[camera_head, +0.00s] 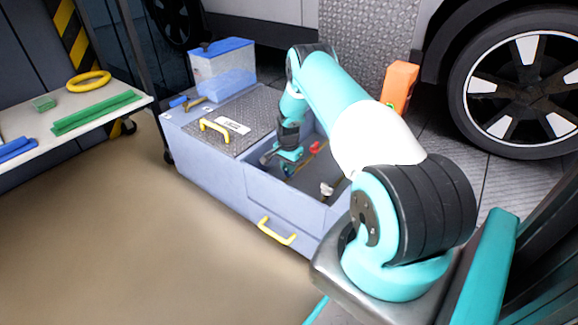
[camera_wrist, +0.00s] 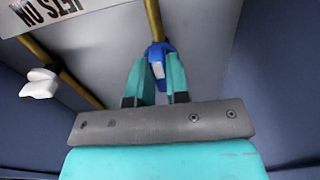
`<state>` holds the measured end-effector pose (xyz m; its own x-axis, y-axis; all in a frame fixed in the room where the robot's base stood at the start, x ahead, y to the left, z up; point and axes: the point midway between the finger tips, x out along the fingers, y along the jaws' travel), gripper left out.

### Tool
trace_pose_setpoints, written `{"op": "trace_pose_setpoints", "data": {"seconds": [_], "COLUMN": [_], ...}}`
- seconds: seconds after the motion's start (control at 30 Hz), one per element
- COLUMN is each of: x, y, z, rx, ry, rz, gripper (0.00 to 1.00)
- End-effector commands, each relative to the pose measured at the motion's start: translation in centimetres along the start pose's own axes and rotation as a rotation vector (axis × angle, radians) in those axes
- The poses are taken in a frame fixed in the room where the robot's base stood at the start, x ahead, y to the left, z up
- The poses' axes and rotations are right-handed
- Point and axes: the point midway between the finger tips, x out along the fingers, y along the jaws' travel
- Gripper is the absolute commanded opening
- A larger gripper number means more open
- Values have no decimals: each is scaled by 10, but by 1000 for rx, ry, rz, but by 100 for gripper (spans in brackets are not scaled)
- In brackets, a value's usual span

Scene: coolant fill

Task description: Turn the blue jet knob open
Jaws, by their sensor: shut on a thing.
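The blue jet knob (camera_wrist: 158,50) sits on a yellow pipe (camera_wrist: 152,18) in the wrist view, with a pale patch on its near face. My gripper (camera_wrist: 157,72) is shut on the knob, one teal finger on each side. In the head view my gripper (camera_head: 289,156) reaches down into the open bay of the grey-blue cabinet (camera_head: 225,180). How far the knob is turned cannot be told.
A white knob (camera_wrist: 38,83) sits on another yellow pipe at left in the wrist view. A red knob (camera_head: 316,147) is also inside the bay. The bay walls stand close around my gripper. A lid with a yellow handle (camera_head: 214,130) and a clear blue tank (camera_head: 222,68) lie left.

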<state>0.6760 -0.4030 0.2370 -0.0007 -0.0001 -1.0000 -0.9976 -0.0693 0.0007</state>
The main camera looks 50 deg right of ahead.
Motion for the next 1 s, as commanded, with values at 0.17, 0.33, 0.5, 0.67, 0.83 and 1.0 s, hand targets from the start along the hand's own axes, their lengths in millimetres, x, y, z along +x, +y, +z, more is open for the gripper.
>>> {"op": "trace_pose_setpoints", "data": {"seconds": [0.17, 0.33, 0.5, 0.67, 0.83, 1.0], "x": [-1, -1, -1, 0, -4, -30], "y": [-1, -1, -1, 0, 0, -1], "z": [0, 0, 0, 0, 0, 0], "rx": [9, 8, 7, 7, 7, 6], "ry": [0, 0, 0, 0, 0, 1], "rz": [-1, -2, -2, -1, -1, -2], "gripper": [0, 0, 41, 42, 42, 42]}}
